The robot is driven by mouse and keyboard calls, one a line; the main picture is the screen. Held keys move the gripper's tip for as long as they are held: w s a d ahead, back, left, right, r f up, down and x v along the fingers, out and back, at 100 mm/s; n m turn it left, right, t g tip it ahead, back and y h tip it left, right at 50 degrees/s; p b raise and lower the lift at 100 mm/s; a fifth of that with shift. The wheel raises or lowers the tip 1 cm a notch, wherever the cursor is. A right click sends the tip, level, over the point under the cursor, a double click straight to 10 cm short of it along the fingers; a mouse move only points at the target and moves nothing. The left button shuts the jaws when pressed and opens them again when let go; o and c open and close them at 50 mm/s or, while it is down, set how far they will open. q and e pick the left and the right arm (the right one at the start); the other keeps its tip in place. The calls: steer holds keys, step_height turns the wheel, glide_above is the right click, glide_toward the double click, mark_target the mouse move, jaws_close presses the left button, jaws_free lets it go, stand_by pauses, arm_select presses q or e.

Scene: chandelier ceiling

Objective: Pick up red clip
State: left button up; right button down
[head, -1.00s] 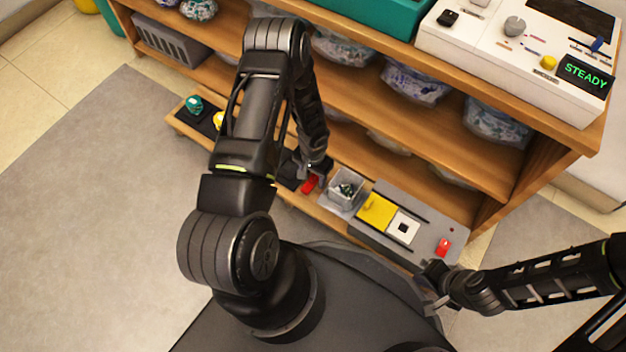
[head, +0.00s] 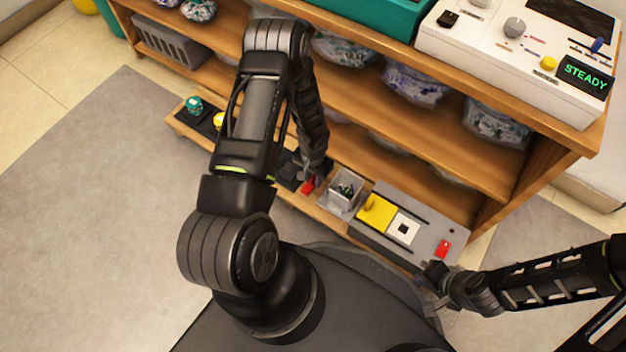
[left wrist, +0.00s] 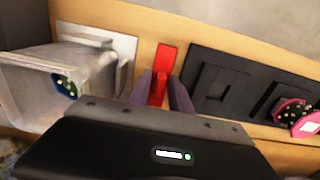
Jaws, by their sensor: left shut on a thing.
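The red clip (head: 307,187) lies on the low wooden ledge of the shelf, between a clear bin and a dark tray; my arm partly covers it in the head view.
The clear bin (head: 334,204) with small dark things stands close right of the clip. A grey panel (head: 428,220) holds a yellow plate and another red piece (head: 443,249). Dark trays with teal (head: 194,105) and yellow pieces lie left. Wooden shelves (head: 400,115) rise behind.

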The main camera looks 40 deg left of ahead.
mark_target(313, 177)
arm_select(q)
jaws_close()
